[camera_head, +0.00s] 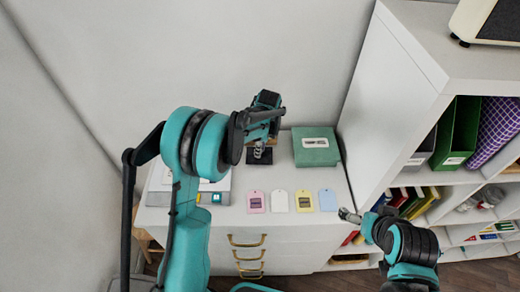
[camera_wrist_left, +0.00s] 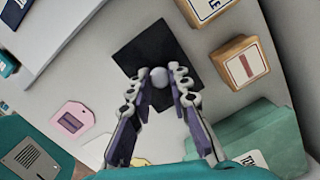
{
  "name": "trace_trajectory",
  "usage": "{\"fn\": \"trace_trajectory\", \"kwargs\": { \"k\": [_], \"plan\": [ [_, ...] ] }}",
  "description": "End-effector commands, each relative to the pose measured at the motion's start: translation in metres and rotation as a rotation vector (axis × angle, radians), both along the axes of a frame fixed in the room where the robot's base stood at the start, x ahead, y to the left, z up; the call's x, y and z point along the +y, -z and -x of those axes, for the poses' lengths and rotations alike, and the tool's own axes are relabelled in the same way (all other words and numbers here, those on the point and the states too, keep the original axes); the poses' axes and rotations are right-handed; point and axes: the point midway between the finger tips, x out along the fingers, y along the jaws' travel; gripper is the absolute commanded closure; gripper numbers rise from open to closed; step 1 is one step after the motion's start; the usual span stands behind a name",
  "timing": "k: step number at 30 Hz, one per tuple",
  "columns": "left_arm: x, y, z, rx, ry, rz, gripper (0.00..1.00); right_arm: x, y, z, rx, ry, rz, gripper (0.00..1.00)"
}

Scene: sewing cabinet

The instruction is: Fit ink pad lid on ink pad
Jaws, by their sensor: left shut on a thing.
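A flat dark square plate with a pale round knob, which looks like the ink pad lid (camera_wrist_left: 140,52), is in the left wrist view. It also shows as a dark square in the head view (camera_head: 259,157), on or just above the cabinet top. My left gripper (camera_wrist_left: 160,80) is shut on its knob, and its fingers come from above. It also shows in the head view (camera_head: 262,142). I cannot tell whether the ink pad lies under the plate; no separate pad is visible. My right gripper (camera_head: 349,215) is near the cabinet's front right edge, with its fingers too small to read.
A green box (camera_head: 316,158) stands right of the plate. Wooden stamps (camera_wrist_left: 240,62) sit close beside it. Pink (camera_head: 256,202), white (camera_head: 278,201), yellow (camera_head: 304,201) and blue (camera_head: 327,201) tags lie along the front. A shelf unit (camera_head: 400,120) rises at the right.

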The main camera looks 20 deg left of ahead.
Motion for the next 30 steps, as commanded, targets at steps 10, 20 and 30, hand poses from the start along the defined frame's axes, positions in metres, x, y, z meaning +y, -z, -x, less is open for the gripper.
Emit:
{"fn": "trace_trajectory", "kwargs": {
  "k": [10, 20, 30],
  "plan": [
    [0.0000, 0.0002, 0.0000, 0.000, 0.000, 0.000, 1.00, 0.0000, 0.0003, 0.0000, 0.000, 0.000, 0.000, 0.00],
    [0.0000, 0.0031, 0.0000, 0.000, 0.000, 0.000, 1.00, 0.0000, 0.0034, 0.0000, 0.000, 0.000, 0.000, 0.00],
    [0.0000, 0.0063, -0.0001, 0.000, 0.000, 0.000, 1.00, 0.0000, 0.0068, 0.0001, 0.000, 0.000, 0.000, 0.00]
  ]
}}
